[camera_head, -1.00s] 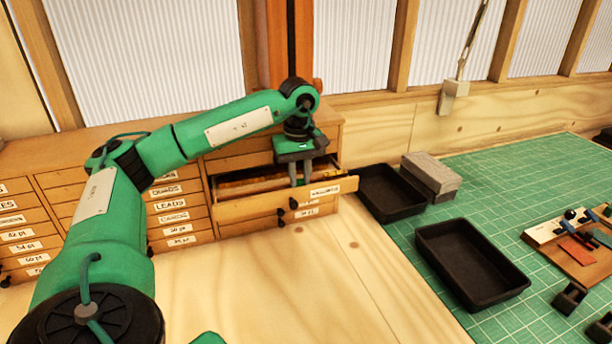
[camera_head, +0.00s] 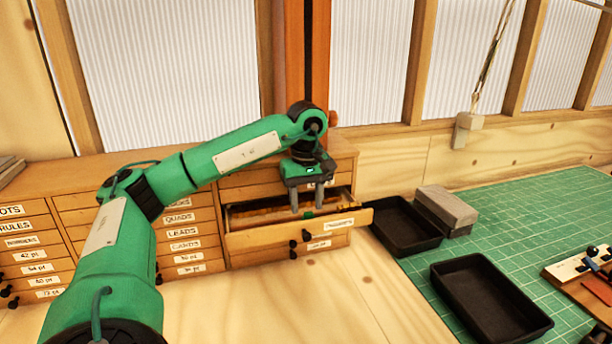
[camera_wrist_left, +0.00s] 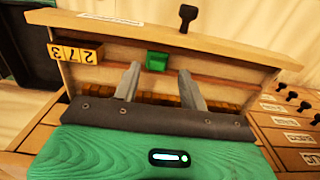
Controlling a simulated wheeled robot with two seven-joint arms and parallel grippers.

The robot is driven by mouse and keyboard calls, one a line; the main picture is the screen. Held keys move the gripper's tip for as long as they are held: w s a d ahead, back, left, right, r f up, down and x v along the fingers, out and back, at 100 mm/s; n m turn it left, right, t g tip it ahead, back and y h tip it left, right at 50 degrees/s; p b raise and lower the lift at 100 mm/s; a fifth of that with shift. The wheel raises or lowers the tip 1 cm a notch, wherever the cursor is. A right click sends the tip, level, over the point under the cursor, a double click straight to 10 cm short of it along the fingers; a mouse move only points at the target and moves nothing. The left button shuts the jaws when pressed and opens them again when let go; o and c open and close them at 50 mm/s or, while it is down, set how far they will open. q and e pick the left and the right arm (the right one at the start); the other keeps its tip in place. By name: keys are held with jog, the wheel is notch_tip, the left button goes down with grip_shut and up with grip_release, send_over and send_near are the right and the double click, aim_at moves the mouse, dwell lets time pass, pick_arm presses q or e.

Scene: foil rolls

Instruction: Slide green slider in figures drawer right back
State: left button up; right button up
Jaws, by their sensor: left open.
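The figures drawer (camera_head: 285,237) is pulled out of the wooden cabinet, and its inside shows. The green slider (camera_head: 308,215) is a small green block inside it, close to the inner side of the drawer front. It also shows in the left wrist view (camera_wrist_left: 157,61). My left gripper (camera_head: 307,210) points down into the drawer. Its two grey fingers are apart and empty. In the left wrist view the slider appears just beyond the gap between the fingertips (camera_wrist_left: 160,73); contact cannot be told. My right gripper is not in view.
Yellow number tiles (camera_wrist_left: 75,54) sit at one end of the drawer, with brownish pieces along its inside. Other labelled drawers (camera_head: 183,232) are shut. Two black trays (camera_head: 487,292) and a grey block (camera_head: 447,208) lie to the right. The wooden bench in front is clear.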

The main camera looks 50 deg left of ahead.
aim_at(306, 213)
pick_arm(q)
notch_tip(306, 213, up, 4)
jog(key=shift+r+b, duration=0.1)
jog(key=shift+b, duration=0.25)
notch_tip(306, 213, up, 8)
jog(key=p, duration=0.3)
jog(key=shift+p, duration=0.4)
jog(key=shift+s+f, duration=0.1)
jog(key=shift+f, duration=0.1)
